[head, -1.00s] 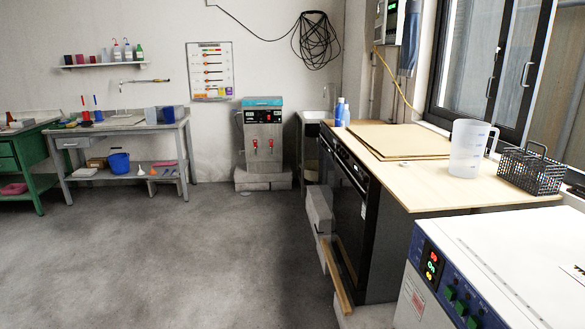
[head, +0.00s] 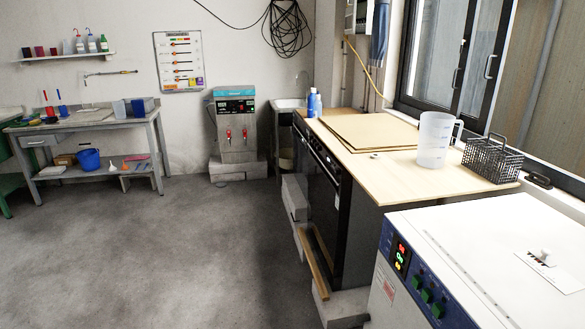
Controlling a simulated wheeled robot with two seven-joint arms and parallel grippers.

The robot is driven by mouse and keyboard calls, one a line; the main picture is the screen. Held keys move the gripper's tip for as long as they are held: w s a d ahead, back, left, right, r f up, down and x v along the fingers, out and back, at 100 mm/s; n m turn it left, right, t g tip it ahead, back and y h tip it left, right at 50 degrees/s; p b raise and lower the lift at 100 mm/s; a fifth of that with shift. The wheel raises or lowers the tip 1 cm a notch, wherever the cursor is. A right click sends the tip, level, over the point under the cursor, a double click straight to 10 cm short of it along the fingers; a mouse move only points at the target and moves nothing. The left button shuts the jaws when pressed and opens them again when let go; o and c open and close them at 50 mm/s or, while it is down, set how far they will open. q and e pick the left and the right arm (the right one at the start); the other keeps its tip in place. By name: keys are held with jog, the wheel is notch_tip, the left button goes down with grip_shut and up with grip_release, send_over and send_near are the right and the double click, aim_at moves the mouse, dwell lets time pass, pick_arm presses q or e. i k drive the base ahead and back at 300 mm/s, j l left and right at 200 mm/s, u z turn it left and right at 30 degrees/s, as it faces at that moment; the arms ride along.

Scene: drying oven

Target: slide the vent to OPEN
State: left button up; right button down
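The drying oven (head: 470,240) is the white box with a blue control panel at the lower right. A vent plate (head: 548,270) with a small pale knob (head: 545,257) lies on its white top near the right edge. Dark marks run along the plate's far edge, too small to read. I cannot tell the vent's setting. The oven's blue panel (head: 408,279) has lit red, green and yellow displays and green switches. Neither of my grippers is in view.
Beyond the oven, a wooden counter (head: 385,172) holds a clear jug (head: 436,140), a dark wire basket (head: 491,158) and brown boards (head: 365,131). A window is at the right. A wooden strip (head: 316,262) sticks out low beside the counter. The grey floor (head: 190,255) at left is clear.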

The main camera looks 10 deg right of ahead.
aim_at(542, 256)
jog(key=z, duration=1.7)
jog(key=i+j, duration=0.15)
jog(key=j, duration=0.3)
jog(key=i+j, duration=0.1)
jog(key=j, duration=0.3)
